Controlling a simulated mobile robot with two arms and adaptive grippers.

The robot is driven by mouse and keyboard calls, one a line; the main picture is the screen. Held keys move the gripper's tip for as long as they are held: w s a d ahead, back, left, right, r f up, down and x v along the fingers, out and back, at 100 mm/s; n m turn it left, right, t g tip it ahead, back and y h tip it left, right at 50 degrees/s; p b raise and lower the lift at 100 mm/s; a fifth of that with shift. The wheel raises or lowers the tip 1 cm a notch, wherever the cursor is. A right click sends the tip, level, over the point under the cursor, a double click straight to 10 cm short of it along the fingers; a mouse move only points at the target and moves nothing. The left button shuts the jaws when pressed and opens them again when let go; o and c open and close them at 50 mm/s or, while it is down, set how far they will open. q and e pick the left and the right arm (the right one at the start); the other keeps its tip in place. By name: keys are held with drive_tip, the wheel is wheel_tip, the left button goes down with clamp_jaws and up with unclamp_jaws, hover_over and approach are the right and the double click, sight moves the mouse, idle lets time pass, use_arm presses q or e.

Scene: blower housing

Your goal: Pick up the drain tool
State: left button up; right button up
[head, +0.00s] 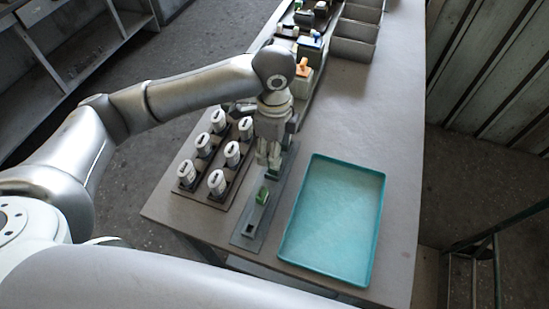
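My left gripper (268,158) points down over a narrow dark grey rack (249,236) on the table. Its fingertips are close together, and I cannot tell whether they are open, shut or touching anything. A small green-topped piece (262,196) sits in the rack, just in front of the gripper. Another small green piece (287,141) shows at the gripper's right side, partly hidden by it. I cannot tell for sure which piece is the drain tool. My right gripper is not in view.
A dark tray with several white cylinders (217,182) stands left of the rack. An empty teal tray (334,220) lies to the right. Orange-topped (303,72) and green-topped parts stand behind the gripper, beside grey bins (352,48).

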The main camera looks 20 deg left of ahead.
sight(273, 172)
use_arm(q)
drive_tip(key=f, duration=0.1)
drive_tip(key=f+p, duration=0.1)
drive_tip(key=f, duration=0.1)
drive_tip(key=shift+w+f, duration=0.3)
drive_tip(key=shift+f, duration=0.65)
drive_tip(key=shift+c, duration=0.6)
drive_tip(key=c, duration=0.8)
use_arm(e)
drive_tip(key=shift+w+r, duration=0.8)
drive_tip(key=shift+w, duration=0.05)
